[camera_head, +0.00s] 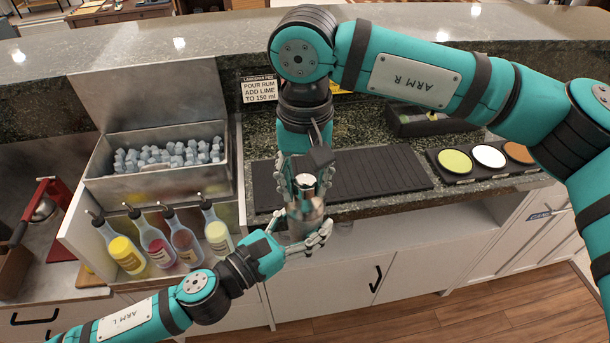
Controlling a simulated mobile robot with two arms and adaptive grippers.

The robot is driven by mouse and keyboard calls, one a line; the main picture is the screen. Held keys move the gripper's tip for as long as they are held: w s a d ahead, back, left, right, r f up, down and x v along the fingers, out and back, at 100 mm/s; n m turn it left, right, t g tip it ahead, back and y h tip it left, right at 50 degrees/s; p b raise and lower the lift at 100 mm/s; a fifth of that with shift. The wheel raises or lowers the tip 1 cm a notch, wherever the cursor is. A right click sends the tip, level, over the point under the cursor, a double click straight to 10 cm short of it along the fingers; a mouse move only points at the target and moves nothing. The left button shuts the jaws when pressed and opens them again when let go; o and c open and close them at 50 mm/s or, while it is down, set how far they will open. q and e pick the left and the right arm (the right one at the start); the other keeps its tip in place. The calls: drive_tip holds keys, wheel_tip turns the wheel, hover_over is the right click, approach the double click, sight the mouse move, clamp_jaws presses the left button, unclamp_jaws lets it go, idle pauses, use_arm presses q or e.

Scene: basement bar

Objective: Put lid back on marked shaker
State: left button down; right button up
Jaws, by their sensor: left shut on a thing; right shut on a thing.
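The shaker (304,219) is a shiny metal cup held upright in front of the counter's edge. My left gripper (309,237) comes in from the lower left and is shut around the shaker's lower part. My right gripper (302,187) reaches down from above and is shut on the small silver lid (306,181) at the shaker's top. The fingers cover much of both parts. I cannot tell whether the lid touches the shaker's rim or is just above it. No mark on the shaker can be made out.
A dark ribbed bar mat (380,174) lies behind on the counter. A tray with colored rimmer dishes (488,157) is at right. An open ice bin (165,184) and several pour bottles (217,234) stand at left. An instruction sign (259,89) stands behind. Open floor (480,313) lies in front.

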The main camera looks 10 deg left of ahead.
drive_tip(key=shift+f, duration=0.1)
drive_tip(key=o, duration=1.2)
wheel_tip(320, 180, up, 12)
